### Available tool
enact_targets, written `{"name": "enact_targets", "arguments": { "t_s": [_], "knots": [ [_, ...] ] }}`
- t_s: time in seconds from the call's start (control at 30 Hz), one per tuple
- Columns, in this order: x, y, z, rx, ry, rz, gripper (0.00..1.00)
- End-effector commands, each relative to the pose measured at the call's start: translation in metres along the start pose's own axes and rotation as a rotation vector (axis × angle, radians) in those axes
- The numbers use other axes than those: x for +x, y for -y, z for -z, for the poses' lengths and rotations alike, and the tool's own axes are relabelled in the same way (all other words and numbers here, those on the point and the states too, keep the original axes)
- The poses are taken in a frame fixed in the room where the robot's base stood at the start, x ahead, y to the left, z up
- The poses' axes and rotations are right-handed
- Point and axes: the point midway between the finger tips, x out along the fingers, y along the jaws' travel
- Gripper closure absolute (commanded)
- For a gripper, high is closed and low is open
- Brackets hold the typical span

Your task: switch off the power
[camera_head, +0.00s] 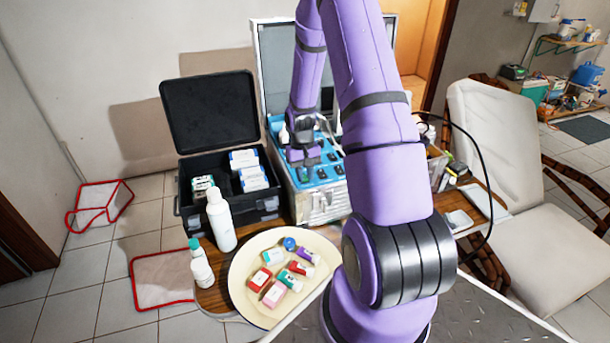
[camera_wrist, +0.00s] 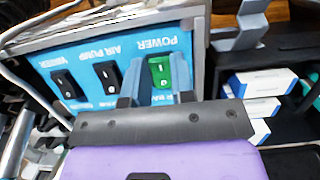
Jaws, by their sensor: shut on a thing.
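The dental unit (camera_head: 322,205) is a metal case with a blue control panel and a raised lid. In the wrist view its blue panel (camera_wrist: 85,62) carries a green rocker switch (camera_wrist: 160,72) under the label POWER, upside down in this view. Two black switches, AIR PUMP (camera_wrist: 107,75) and another (camera_wrist: 66,84), sit to its left. My gripper (camera_wrist: 158,90) is at the panel with a finger on each side of the green power switch, shut on it. In the head view my gripper (camera_head: 303,172) points down onto the panel; the power switch is hard to make out there.
An open black case (camera_head: 215,212) with white boxes (camera_head: 250,172) stands left of the unit. A white bottle (camera_head: 220,222) and a round plate (camera_head: 243,297) of small containers are in front. A white chair (camera_head: 495,130) is at right.

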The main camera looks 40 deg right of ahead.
Motion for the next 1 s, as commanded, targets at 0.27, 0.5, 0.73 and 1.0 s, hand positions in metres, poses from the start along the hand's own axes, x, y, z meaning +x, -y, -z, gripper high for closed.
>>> {"name": "enact_targets", "arguments": {
  "t_s": [0.27, 0.5, 0.73, 1.0],
  "knots": [
    [-0.001, 0.0, 0.002, 0.0, 0.059, 0.001, 1.0],
    [-0.001, 0.0, 0.002, 0.0, 0.057, 0.0, 0.72],
    [-0.001, 0.0, 0.002, 0.0, 0.057, 0.0, 0.66],
    [-0.018, 0.0, 0.003, 0.0, 0.053, 0.0, 0.66]
  ]
}}
